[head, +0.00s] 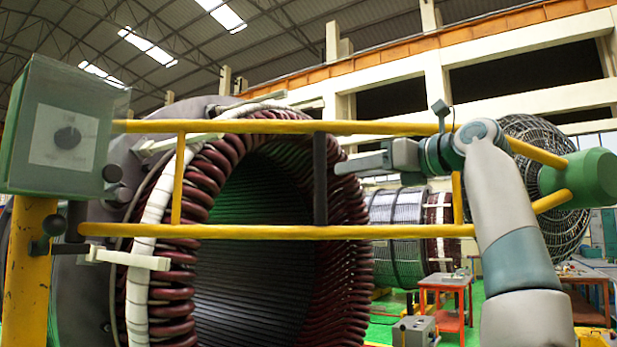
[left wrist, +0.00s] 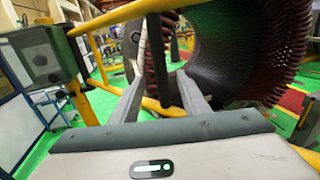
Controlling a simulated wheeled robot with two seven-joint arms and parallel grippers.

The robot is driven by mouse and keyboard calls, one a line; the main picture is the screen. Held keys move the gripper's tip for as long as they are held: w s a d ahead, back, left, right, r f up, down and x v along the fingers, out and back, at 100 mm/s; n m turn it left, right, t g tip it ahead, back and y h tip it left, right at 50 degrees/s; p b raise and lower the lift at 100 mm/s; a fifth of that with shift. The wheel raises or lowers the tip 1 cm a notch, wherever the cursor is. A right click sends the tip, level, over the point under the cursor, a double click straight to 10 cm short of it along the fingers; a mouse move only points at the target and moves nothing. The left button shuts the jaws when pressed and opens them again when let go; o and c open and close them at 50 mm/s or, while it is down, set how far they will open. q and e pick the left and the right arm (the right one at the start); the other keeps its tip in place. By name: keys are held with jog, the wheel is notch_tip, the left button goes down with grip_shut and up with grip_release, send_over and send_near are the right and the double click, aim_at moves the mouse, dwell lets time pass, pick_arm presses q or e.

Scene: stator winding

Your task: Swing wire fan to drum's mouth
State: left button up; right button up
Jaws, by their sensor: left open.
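The wire fan (head: 533,134) is a round wire mesh with a green hub (head: 592,178), at the right of the head view. It hangs at the right end of a yellow two-bar swing arm (head: 250,232). The drum (head: 206,190), ringed with dark red coils, has its open mouth (head: 265,235) facing me behind the bars. A black upright handle (head: 320,178) joins the bars. My left gripper (head: 347,165) is open at its right side. In the left wrist view the fingers (left wrist: 160,100) spread either side of the dark handle (left wrist: 157,60); contact is unclear.
A green box with a knob (head: 67,138) tops a yellow post (head: 28,270) at the left. A second drum (head: 395,235) stands behind. An orange table (head: 445,290) and a grey box (head: 414,330) stand at the lower right on green floor.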

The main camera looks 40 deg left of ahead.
aim_at(325, 175)
pick_arm(q)
jog(key=a, duration=0.1)
jog(key=a+p, duration=0.1)
jog(key=a, duration=0.2)
jog(key=shift+w+a+r, duration=0.1)
jog(key=shift+w+a, duration=0.2)
jog(key=w+a+p, duration=0.1)
jog(key=a+p, duration=0.3)
jog(key=a, duration=0.6)
jog(key=shift+w+a, duration=0.2)
pick_arm(e)
notch_tip(325, 175, up, 5)
jog(key=shift+d+r, duration=0.1)
jog(key=shift+r, duration=0.05)
pick_arm(q)
grip_shut()
pick_arm(e)
jog(key=shift+a, duration=0.45)
